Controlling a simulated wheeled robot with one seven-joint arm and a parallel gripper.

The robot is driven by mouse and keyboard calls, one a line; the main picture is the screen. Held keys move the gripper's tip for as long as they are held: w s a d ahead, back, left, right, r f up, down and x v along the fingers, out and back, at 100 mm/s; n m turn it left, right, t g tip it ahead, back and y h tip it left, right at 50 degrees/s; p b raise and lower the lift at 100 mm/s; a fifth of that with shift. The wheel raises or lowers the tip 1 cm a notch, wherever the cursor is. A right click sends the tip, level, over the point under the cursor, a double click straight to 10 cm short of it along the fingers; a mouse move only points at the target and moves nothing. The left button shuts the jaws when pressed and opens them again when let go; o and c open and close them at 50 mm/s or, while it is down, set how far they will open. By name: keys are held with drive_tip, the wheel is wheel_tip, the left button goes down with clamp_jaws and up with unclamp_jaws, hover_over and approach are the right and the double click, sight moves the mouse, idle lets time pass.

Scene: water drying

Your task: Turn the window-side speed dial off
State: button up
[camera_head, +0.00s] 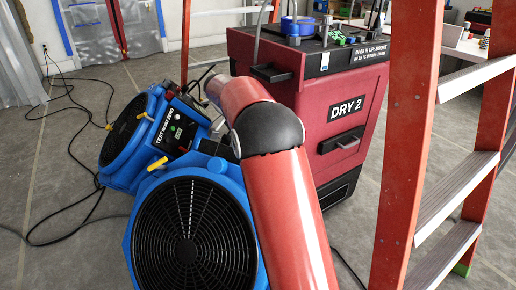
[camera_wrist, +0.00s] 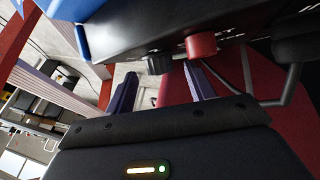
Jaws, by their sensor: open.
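Two blue fan units stand on the floor in the head view, a rear one (camera_head: 120,150) and a front one (camera_head: 135,232). The rear unit has a dark control panel (camera_head: 182,128) with a small green light and a label; its dials are too small to tell apart. In the wrist view a red dial (camera_wrist: 201,45) and a black dial (camera_wrist: 158,62) stick out from a dark panel (camera_wrist: 140,38). My gripper (camera_wrist: 160,78) is open, its two fingers apart near the black dial, with the red dial just right of them. Contact cannot be told. Which dial is window-side is unclear.
A dark red dryer marked DRY 2 (camera_head: 318,150) stands behind my arm. An orange ladder (camera_head: 405,140) with metal steps blocks the right side. Black cables (camera_head: 70,100) run over the floor at left, where the floor is otherwise mostly clear.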

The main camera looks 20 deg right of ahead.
drive_tip(key=shift+x, duration=0.95)
drive_tip(key=c, duration=1)
drive_tip(key=shift+o, duration=0.2)
drive_tip(key=shift+b, duration=0.35)
